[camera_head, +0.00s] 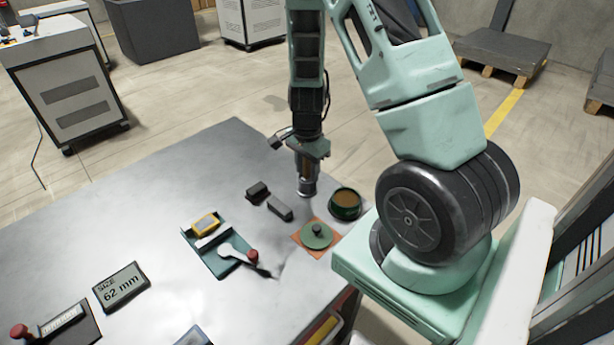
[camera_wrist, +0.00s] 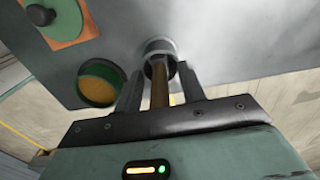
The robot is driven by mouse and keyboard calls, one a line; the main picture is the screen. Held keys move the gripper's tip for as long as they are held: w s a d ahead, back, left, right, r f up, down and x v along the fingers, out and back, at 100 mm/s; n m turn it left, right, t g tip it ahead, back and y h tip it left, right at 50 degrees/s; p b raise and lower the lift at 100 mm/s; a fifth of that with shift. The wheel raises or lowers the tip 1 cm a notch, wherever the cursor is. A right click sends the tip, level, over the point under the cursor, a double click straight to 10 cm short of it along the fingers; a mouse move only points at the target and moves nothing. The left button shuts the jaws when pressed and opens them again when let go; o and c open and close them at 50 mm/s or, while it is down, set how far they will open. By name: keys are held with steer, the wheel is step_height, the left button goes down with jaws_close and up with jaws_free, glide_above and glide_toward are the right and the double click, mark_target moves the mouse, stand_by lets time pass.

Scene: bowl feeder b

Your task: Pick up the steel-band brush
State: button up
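The steel-band brush (camera_head: 307,187) stands upright near the table's right edge, with a silvery band low down and a brown handle above it. In the wrist view its brown handle (camera_wrist: 160,88) rises between my fingers, with the band (camera_wrist: 160,48) beyond the fingertips. My gripper (camera_head: 307,160) points down over the brush. In the wrist view my gripper (camera_wrist: 162,82) is open, with a finger on each side of the handle and a visible gap on both sides. The brush's lower end is partly hidden by its band.
A green pot (camera_head: 345,204) with orange-brown contents stands close right of the brush. A green knobbed lid (camera_head: 316,238) lies on an orange mat. Dark blocks (camera_head: 280,207) are just left. A teal tray (camera_head: 217,264) and a size display (camera_head: 121,287) lie farther left.

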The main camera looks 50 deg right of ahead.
steer(key=shift+c, duration=0.3)
jaws_close()
step_height(320, 180, up, 10)
steer(key=shift+r+p, duration=0.1)
steer(key=shift+p, duration=0.3)
